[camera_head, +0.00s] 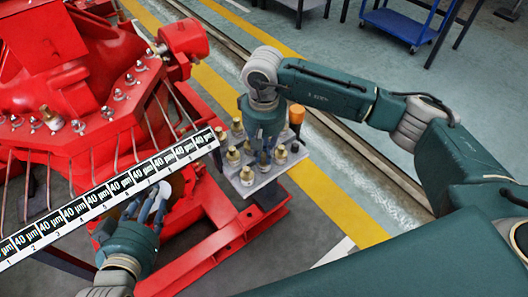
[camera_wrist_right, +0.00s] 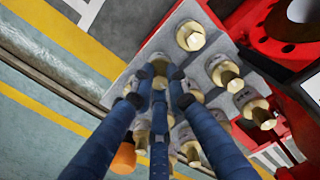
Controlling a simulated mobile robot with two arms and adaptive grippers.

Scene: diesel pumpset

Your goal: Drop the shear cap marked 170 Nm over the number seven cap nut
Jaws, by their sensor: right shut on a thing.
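My right gripper (camera_head: 264,155) is over the grey plate (camera_head: 246,188), which carries several brass-coloured caps. In the right wrist view, the fingers of my right gripper (camera_wrist_right: 160,92) are shut on one brass shear cap (camera_wrist_right: 160,69), at or just above the plate. Its marking cannot be read. My left gripper (camera_head: 155,203) is beside the long white strip, at the red machine's lower edge; whether it is open is unclear. Several nuts on studs (camera_head: 119,94) stand along the red machine (camera_head: 75,95); I cannot tell which is number seven.
The white strip (camera_head: 112,188) marked "40 µm" crosses in front of the red machine. An orange cylinder (camera_head: 296,114) stands at the plate's far edge; it also shows in the right wrist view (camera_wrist_right: 124,158). A blue trolley (camera_head: 402,22) stands far back.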

